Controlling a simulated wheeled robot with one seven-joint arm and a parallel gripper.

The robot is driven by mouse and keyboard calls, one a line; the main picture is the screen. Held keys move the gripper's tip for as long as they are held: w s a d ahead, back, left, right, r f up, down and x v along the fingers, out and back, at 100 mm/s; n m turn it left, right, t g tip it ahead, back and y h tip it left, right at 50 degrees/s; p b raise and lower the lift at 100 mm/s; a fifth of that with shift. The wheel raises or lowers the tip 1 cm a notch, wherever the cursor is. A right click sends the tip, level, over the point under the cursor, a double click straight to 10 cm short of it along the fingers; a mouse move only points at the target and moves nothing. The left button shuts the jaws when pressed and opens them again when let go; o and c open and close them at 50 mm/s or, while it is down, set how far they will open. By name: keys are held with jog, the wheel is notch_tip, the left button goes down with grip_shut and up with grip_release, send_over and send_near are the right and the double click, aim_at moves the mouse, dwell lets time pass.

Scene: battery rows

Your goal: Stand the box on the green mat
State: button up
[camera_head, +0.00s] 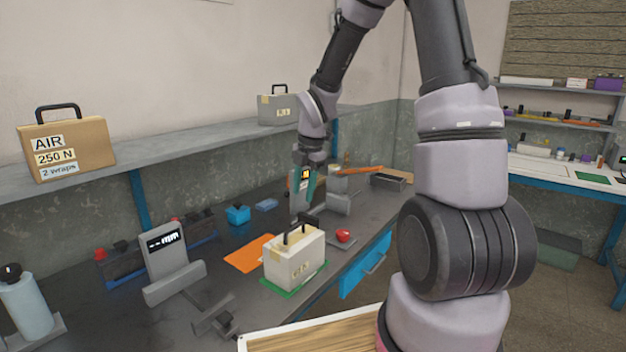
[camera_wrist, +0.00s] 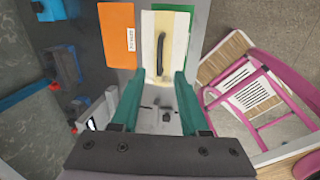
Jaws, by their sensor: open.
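A cream box (camera_head: 294,262) with a black handle stands upright on the green mat (camera_head: 283,291), whose edges show around its base. In the wrist view the box (camera_wrist: 179,40) is seen from above, with its handle along its top and part of the green mat (camera_wrist: 186,8) beside it. My gripper (camera_head: 300,208) is open, with teal fingers, just behind and above the box in the head view. In the wrist view my gripper (camera_wrist: 161,74) has its fingertips apart near the handle's lower end. Nothing is held between them.
An orange mat (camera_head: 247,254) lies left of the box, and a red object (camera_head: 344,236) sits right of it. A display stand (camera_head: 166,250) and a blue bottle (camera_head: 27,308) stand at left. A tan case (camera_head: 66,147) and a grey case (camera_head: 277,109) sit on the ledge.

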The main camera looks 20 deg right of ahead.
jog(key=s+d+r+m+t, duration=0.2)
jog(key=s+r+m, duration=0.8)
jog(key=r+m, duration=0.2)
jog(key=s+d+r+m+t, duration=0.2)
jog(key=s+r+m+t, duration=0.1)
jog(key=s+r+m, duration=0.8)
jog(key=r+m, duration=0.1)
jog(key=m, duration=0.4)
jog(key=shift+s+d+m+y, duration=0.2)
jog(key=shift+d+m+y, duration=0.05)
jog(key=shift+m+y, duration=0.15)
jog(key=shift+r, duration=0.1)
